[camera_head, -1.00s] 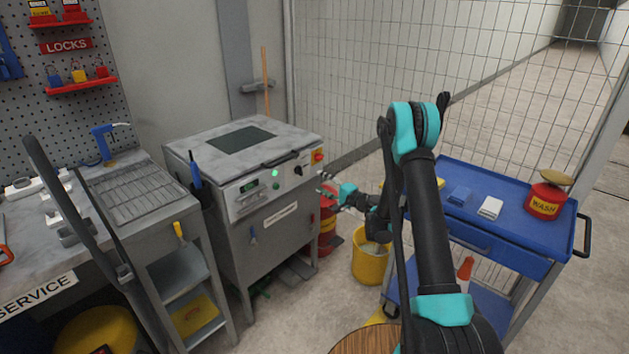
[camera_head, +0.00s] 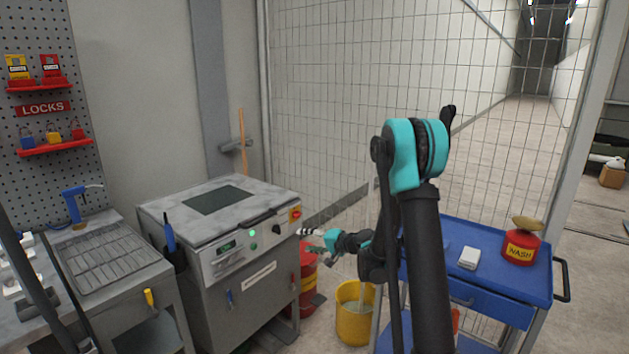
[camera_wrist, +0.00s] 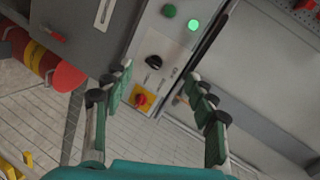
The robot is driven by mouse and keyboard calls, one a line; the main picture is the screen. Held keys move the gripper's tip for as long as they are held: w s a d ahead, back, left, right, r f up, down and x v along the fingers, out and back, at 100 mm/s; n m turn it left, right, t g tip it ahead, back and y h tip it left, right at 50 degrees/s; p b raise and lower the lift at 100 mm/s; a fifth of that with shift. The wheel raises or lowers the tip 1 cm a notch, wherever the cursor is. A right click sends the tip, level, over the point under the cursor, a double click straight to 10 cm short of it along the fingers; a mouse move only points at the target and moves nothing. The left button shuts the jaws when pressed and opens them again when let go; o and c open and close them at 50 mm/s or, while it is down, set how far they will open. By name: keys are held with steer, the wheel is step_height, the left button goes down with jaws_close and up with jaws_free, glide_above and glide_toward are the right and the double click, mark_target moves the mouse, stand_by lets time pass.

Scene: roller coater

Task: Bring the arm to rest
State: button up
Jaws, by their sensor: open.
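My gripper (camera_head: 308,240) is at the front right corner of the grey roller coater (camera_head: 218,235), beside its control panel. In the head view it is small and its fingers point left toward the machine. In the wrist view my gripper (camera_wrist: 165,100) shows its two fingers spread apart with nothing between them. Beyond the fingers are a black knob (camera_wrist: 154,62), a red button on a yellow plate (camera_wrist: 141,100) and a lit green lamp (camera_wrist: 193,25). I cannot tell the exact gap between the fingertips and the panel.
A blue cart (camera_head: 500,290) with a red WASH can (camera_head: 521,243) stands right of my arm. A yellow bucket (camera_head: 354,322) and a red bin (camera_head: 306,285) stand on the floor near the machine. A workbench (camera_head: 110,255) is at left, a mesh fence (camera_head: 340,110) behind.

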steer(key=s+d+n+g+h, duration=0.1)
steer(key=s+d+h, duration=0.3)
steer(key=s+d, duration=0.3)
steer(key=s+d+f+n+g+h, duration=0.1)
steer(key=s+d+h, duration=0.2)
steer(key=s, duration=1.4)
steer(key=s+d+f+n+g+h, duration=0.1)
steer(key=s+d+h, duration=0.3)
steer(key=s+d, duration=0.7)
steer(key=shift+s+d+f+n+g+h, duration=0.15)
steer(key=shift+s+d+n+g+h, duration=0.2)
steer(key=shift+s+n+g, duration=0.45)
steer(key=shift+s, duration=0.1)
steer(key=shift+c, duration=0.6)
